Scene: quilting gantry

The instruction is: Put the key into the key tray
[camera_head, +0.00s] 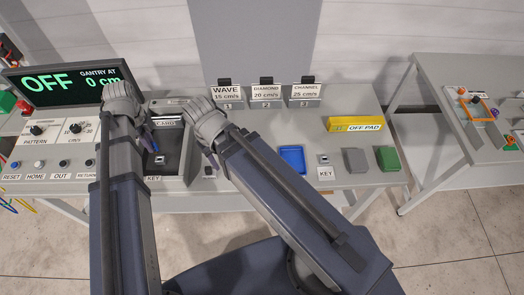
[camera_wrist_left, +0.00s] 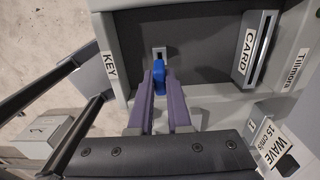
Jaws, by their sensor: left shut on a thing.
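The blue key (camera_wrist_left: 159,73) is between the fingertips of my left gripper (camera_wrist_left: 158,92), which is shut on it. In the head view my left gripper (camera_head: 149,143) is over the dark recessed panel at the left. The key's far end is right at a small metal key switch (camera_wrist_left: 160,50) beside a KEY label; I cannot tell whether it is in the slot. That switch also shows in the head view (camera_head: 159,159). A shallow blue tray (camera_head: 292,158), apparently the key tray, lies empty to the right. My right gripper (camera_head: 211,158) is mostly hidden by its own wrist, left of the tray.
A second key switch (camera_head: 324,159) with a KEY label is right of the tray, then a grey block (camera_head: 355,160) and a green block (camera_head: 388,159). A yellow OFF PAD box (camera_head: 355,124) lies behind. A card reader (camera_wrist_left: 264,50) borders the panel. The display (camera_head: 68,82) reads OFF.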

